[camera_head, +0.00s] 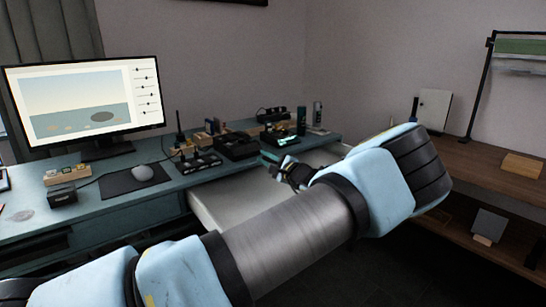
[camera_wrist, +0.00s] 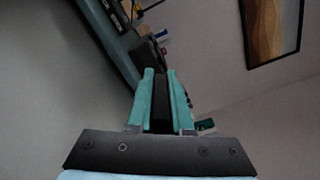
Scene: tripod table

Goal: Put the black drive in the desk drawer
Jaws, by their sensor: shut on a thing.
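My gripper (camera_head: 275,151) is over the right part of the teal desk (camera_head: 130,200) in the head view. In the wrist view its two teal fingers (camera_wrist: 161,72) are shut on a dark, narrow block, which looks like the black drive (camera_wrist: 161,105). In the head view the drive cannot be made out clearly at the fingers. My arm hides part of the desk's front.
A monitor (camera_head: 84,98), a mouse (camera_head: 143,173) on a dark mat (camera_head: 118,184) and several small devices crowd the desktop. A pale grey surface (camera_head: 232,207) lies below the desk's front edge. Wooden shelving (camera_head: 487,165) stands at right. A framed picture (camera_wrist: 272,30) hangs on the wall.

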